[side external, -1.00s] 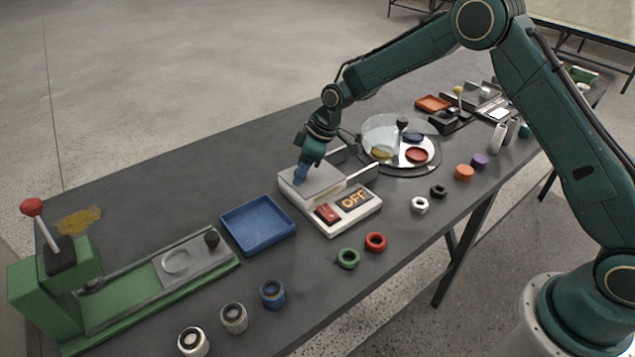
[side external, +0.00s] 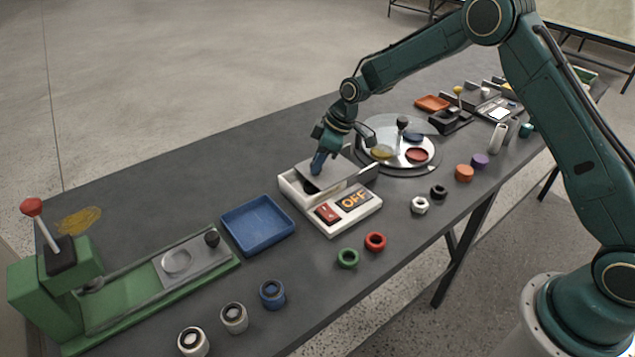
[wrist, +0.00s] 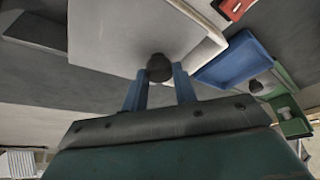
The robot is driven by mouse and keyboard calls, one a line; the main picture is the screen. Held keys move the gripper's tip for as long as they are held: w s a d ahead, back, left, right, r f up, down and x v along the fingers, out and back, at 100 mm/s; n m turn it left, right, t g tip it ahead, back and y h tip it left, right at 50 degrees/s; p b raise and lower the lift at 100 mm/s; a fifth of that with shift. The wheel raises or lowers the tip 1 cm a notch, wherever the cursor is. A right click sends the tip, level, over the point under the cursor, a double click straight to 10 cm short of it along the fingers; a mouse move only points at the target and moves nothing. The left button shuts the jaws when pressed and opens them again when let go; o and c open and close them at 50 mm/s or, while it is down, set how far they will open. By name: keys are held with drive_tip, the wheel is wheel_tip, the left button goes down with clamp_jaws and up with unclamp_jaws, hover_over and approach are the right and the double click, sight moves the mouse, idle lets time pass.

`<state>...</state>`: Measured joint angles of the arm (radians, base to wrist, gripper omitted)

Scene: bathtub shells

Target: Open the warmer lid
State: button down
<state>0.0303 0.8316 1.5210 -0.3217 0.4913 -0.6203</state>
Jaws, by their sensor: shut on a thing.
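The warmer (side external: 340,219) is a white box with a red switch and a display reading OFF. I cannot tell how far the lid is tilted. My gripper (side external: 318,165) is over the lid's left part. In the wrist view, the blue fingers of my gripper (wrist: 160,78) are shut on the dark round knob (wrist: 158,66) of the lid (wrist: 125,32). The knob is hidden in the side view.
A round turntable (side external: 430,160) with coloured pieces stands just behind and right of the warmer. A blue tray (side external: 257,226) lies to its left. Green (side external: 347,258) and red (side external: 375,241) rings lie in front. A green press (side external: 100,300) stands at the far left.

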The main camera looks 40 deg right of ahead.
sight(326, 165)
drive_tip(key=d, duration=0.5)
drive_tip(key=shift+a, duration=0.1)
drive_tip(key=c, duration=1.1)
unclamp_jaws()
drive_tip(key=v, duration=1.3)
drive_tip(key=shift+r, duration=0.35)
drive_tip(key=shift+s, duration=0.15)
